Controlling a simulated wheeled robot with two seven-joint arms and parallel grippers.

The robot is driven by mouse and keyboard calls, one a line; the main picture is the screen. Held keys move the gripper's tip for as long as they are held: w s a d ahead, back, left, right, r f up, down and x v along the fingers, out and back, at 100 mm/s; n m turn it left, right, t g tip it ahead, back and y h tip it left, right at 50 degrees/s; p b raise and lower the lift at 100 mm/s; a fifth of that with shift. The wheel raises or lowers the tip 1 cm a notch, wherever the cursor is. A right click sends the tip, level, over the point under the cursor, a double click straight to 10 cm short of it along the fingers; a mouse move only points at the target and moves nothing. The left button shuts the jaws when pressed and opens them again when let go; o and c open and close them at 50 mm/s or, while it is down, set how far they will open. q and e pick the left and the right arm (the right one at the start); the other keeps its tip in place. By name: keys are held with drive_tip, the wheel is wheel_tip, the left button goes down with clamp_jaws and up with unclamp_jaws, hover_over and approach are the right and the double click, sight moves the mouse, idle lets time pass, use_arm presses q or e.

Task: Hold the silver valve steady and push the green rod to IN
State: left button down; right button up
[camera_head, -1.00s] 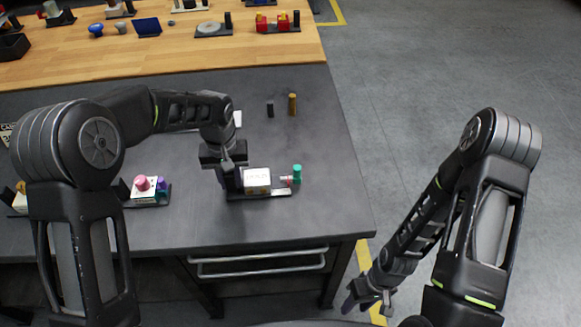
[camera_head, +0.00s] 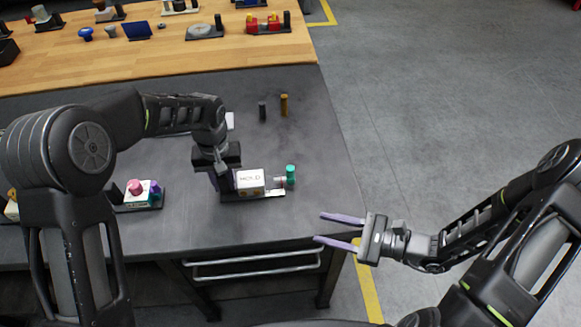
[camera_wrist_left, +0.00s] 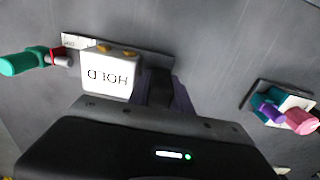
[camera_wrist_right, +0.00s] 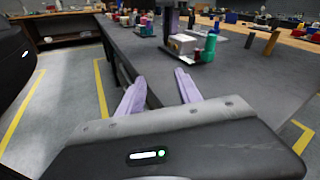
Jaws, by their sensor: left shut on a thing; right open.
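The silver valve is a pale block marked HOLD (camera_head: 250,181) on a dark base plate near the table's front right. It also shows upside down in the left wrist view (camera_wrist_left: 108,76). The green rod (camera_head: 291,175) stands out from its right side; in the left wrist view the rod (camera_wrist_left: 20,63) has a red ring beside a metal stem. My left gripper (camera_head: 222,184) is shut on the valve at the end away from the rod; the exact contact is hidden. My right gripper (camera_head: 340,230) is open and empty, by the table's right front corner, apart from the rod.
A pink and purple fixture (camera_head: 138,194) stands left of the valve. A dark peg (camera_head: 262,111) and a brown peg (camera_head: 284,105) stand behind it. A wooden bench (camera_head: 150,58) with several fixtures lies at the back. The table right of the rod is clear.

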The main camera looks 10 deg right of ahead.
sight(290, 168)
drive_tip(key=w+r+m+t, duration=0.1)
drive_tip(key=w+m, duration=0.1)
drive_tip(key=w+d+r+m+t+h, duration=0.1)
drive_tip(key=w+m+t, duration=0.1)
drive_tip(key=w, duration=0.1)
drive_tip(key=w+r+m+t, duration=0.1)
drive_tip(key=w+m+t, duration=0.1)
drive_tip(key=shift+w+d+r+h, duration=0.25)
drive_tip(key=shift+w+r+h, duration=0.05)
drive_tip(key=shift+w, duration=0.1)
drive_tip(key=shift+a, duration=0.1)
drive_tip(key=x, duration=1.2)
clamp_jaws()
idle(0.8)
